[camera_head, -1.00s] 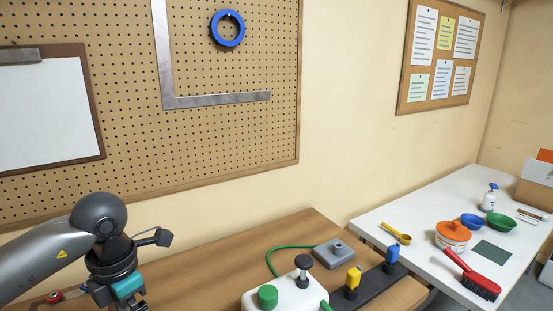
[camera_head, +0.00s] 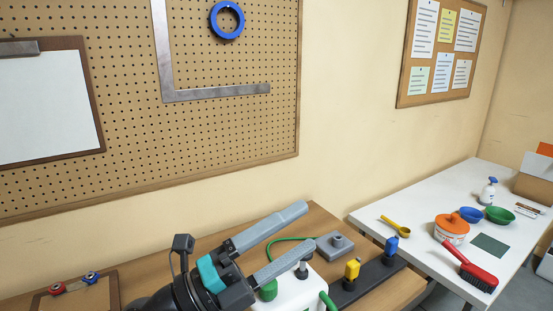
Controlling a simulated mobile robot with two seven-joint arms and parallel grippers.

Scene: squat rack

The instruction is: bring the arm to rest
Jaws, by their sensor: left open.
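My left arm comes in from the bottom left, low over the wooden bench (camera_head: 320,219). My left gripper (camera_head: 305,228) points to the right and slightly up, with its two grey fingers spread apart and nothing between them. The fingers pass in front of the white box (camera_head: 318,291) with the green cap (camera_head: 268,290) and hide part of it. I cannot tell whether the lower finger touches the box. My right gripper is not in view.
A black strip with a yellow part (camera_head: 352,269) and a blue part (camera_head: 391,246) lies right of the box. A grey block (camera_head: 334,247) with a green cable stands behind. A board with red and blue knobs (camera_head: 91,278) sits left. A white table (camera_head: 400,207) holds several items.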

